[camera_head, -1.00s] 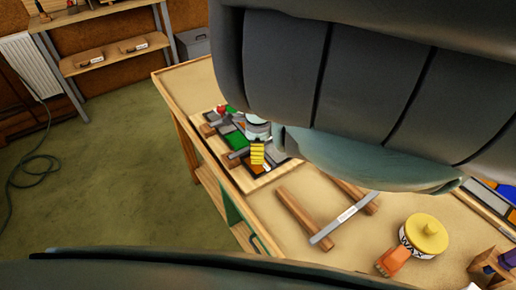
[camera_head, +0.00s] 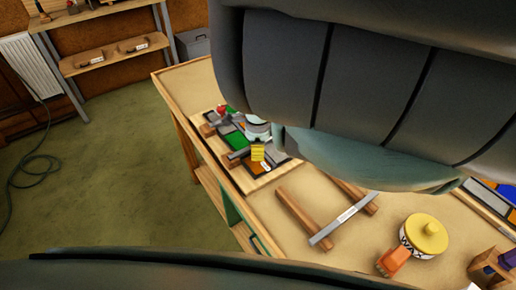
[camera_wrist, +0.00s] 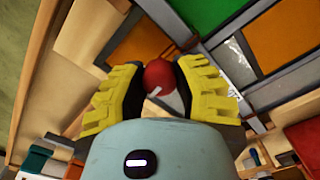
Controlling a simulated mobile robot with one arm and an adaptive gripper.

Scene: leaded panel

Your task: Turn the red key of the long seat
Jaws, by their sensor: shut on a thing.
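The red key (camera_wrist: 158,74) shows in the wrist view as a rounded red knob between my gripper's (camera_wrist: 160,88) two yellow ridged fingers, which are shut on it. A pale pointer or slot mark shows just below the knob. In the head view my gripper (camera_head: 257,152) is over the leaded panel (camera_head: 234,140), whose green, grey and orange panes show around it. The key there is hidden behind my gripper and arm. The panel's green (camera_wrist: 200,12) and orange panes (camera_wrist: 277,35) also show in the wrist view. I cannot make out the long seat's full outline.
A small red piece (camera_head: 222,109) sits at the panel's far end. My arm covers the upper right.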

